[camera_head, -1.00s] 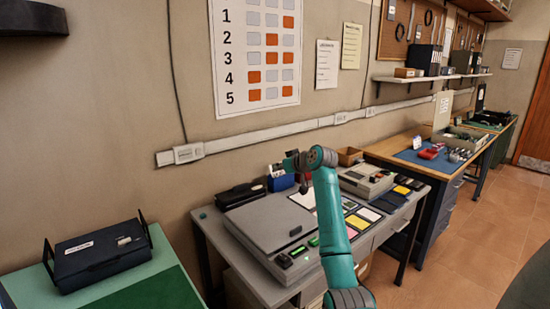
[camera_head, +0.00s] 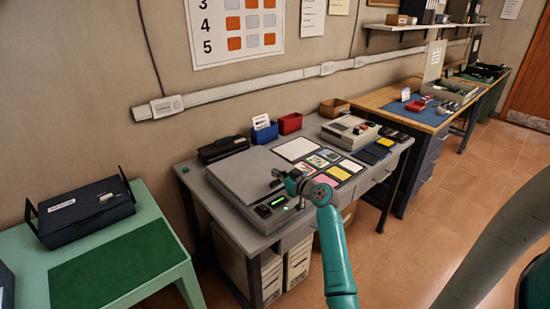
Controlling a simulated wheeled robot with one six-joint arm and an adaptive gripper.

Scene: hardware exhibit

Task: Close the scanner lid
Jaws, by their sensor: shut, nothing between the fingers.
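The grey flatbed scanner (camera_head: 262,222) sits on the left part of the grey desk. Its broad lid (camera_head: 235,178) looks flat and down on the body; a small gap at its edge could not be made out. Small dark buttons and a green light (camera_head: 285,208) show at the scanner's front right. My gripper (camera_head: 277,179) is shut and empty, in front of the lid's right part in the picture. Whether it touches the lid I cannot tell. My gripper and wrist hide part of the lid's right edge.
A black device (camera_head: 222,148) stands behind the scanner, with a blue holder (camera_head: 264,133) and a red bin (camera_head: 290,123) nearby. Coloured cards (camera_head: 338,173) and a beige machine (camera_head: 350,131) are to the right. A green table (camera_head: 160,239) stands at left.

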